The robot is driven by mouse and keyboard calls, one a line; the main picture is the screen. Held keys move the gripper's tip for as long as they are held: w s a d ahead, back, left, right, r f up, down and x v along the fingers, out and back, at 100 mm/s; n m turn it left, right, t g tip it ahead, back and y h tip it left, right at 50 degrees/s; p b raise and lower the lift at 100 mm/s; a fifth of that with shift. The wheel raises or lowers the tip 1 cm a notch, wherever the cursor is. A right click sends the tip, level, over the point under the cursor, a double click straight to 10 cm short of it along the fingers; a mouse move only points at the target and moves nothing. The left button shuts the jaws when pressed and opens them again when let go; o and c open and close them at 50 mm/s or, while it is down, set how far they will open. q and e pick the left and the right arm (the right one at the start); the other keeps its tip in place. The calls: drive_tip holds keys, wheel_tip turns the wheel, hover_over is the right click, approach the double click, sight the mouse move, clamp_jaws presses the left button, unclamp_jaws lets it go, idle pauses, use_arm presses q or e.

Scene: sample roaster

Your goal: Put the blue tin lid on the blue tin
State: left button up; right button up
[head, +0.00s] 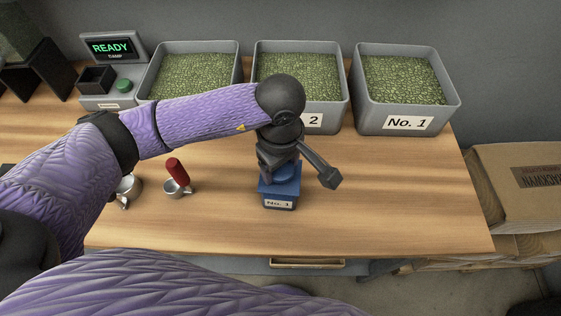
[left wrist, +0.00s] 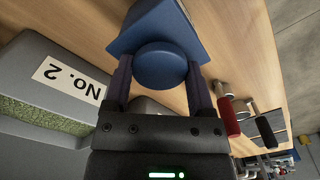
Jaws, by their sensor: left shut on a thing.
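My left gripper (head: 279,160) comes down from above, shut on the round knob of the blue tin lid (head: 291,188). In the left wrist view the lid (left wrist: 132,36) shows its square plate beyond the round knob, with one finger of the gripper (left wrist: 161,70) on each side. The blue tin (head: 266,204), with a white "No. 1" label, stands upright on the table directly under the lid. The lid looks level and roughly lined up with the tin. I cannot tell whether it rests on the rim or hangs just above. My right gripper is not in view.
Grey bins of green beans stand at the back, including "No. 2" (head: 335,117) and "No. 1" (head: 372,123). The wooden table (head: 400,200) is clear to the right.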

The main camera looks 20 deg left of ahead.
use_arm(q)
drive_tip(key=shift+f, duration=0.15)
drive_tip(key=shift+b, duration=0.4)
drive_tip(key=o, duration=1.2)
wheel_tip(320, 180, up, 10)
drive_tip(key=shift+f+p, duration=0.1)
drive_tip(key=shift+p, duration=0.65)
